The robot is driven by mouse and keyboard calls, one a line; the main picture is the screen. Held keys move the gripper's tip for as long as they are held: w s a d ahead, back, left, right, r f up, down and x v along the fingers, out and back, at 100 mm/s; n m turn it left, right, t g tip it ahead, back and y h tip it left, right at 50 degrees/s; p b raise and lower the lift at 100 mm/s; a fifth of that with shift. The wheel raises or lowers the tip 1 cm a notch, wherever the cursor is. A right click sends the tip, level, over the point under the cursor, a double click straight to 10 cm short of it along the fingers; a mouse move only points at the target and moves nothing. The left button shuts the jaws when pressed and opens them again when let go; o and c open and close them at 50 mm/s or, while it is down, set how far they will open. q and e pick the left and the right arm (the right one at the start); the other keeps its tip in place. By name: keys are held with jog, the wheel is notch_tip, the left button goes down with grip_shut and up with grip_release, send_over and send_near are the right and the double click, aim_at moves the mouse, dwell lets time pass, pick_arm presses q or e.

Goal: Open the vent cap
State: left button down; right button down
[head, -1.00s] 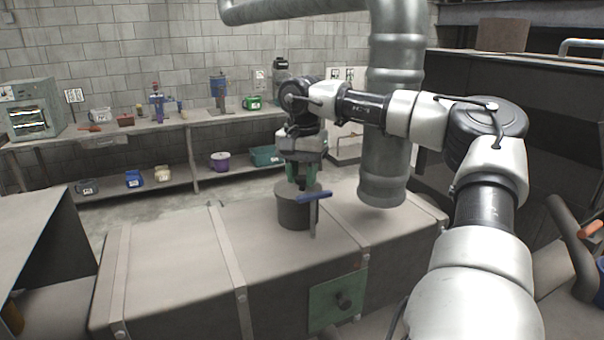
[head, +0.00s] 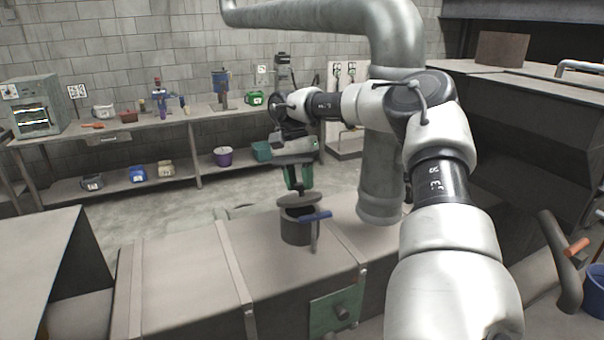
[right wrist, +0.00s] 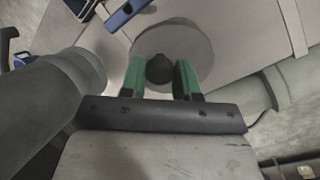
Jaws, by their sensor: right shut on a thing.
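The vent cap (head: 299,199) is a grey round lid, raised and tilted above the short grey vent pipe (head: 296,232) on the duct, with a dark gap between them. My right gripper (head: 299,187) is above the cap, shut on its knob. In the right wrist view the dark round knob (right wrist: 159,70) sits between the green fingers, with the cap's disc (right wrist: 185,45) beyond. My left gripper is not in view.
The vent stands on a wide grey duct (head: 180,270) with raised bands and a green panel (head: 335,311) in front. A thick metal pipe (head: 380,180) rises close to the right. A workbench (head: 160,122) lines the back wall. The duct's left top is clear.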

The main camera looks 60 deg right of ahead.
jog(key=shift+w+d+r+g+y+p, duration=0.25)
jog(key=shift+w+r+g+y, duration=0.15)
jog(key=shift+g, duration=0.2)
jog(key=shift+w+d+r+g+y+p, duration=0.2)
jog(key=shift+w+d+g+y, duration=0.1)
jog(key=shift+w+g, duration=0.25)
jog(key=c, duration=0.8)
grip_release()
